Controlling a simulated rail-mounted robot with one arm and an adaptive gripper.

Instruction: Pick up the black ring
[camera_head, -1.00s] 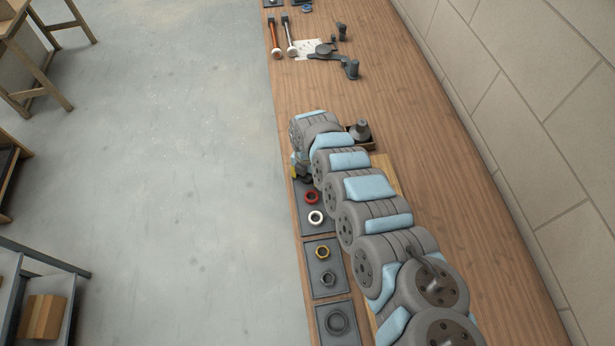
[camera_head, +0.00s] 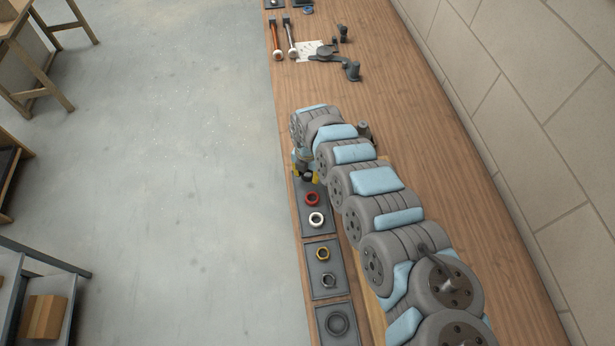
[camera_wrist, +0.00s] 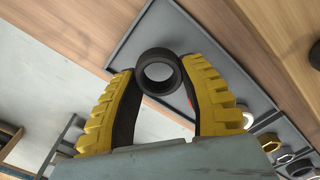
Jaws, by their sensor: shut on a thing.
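The black ring (camera_wrist: 158,72) is held between the two yellow ridged fingertips of my gripper (camera_wrist: 158,90) in the wrist view. The ring appears to be above the grey tray (camera_wrist: 150,30). In the head view my gripper (camera_head: 306,176) is over the far end of that tray (camera_head: 322,226), with the dark ring (camera_head: 307,177) showing small between its fingers. A red ring (camera_head: 312,199) and a white ring (camera_head: 316,219) lie on the same tray, nearer the camera than my gripper.
A nearer tray (camera_head: 326,289) holds a gold ring (camera_head: 323,254) and a steel nut (camera_head: 327,280). A third tray (camera_head: 352,338) holds a dark round part. A small grey part (camera_head: 363,130) stands behind my arm.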

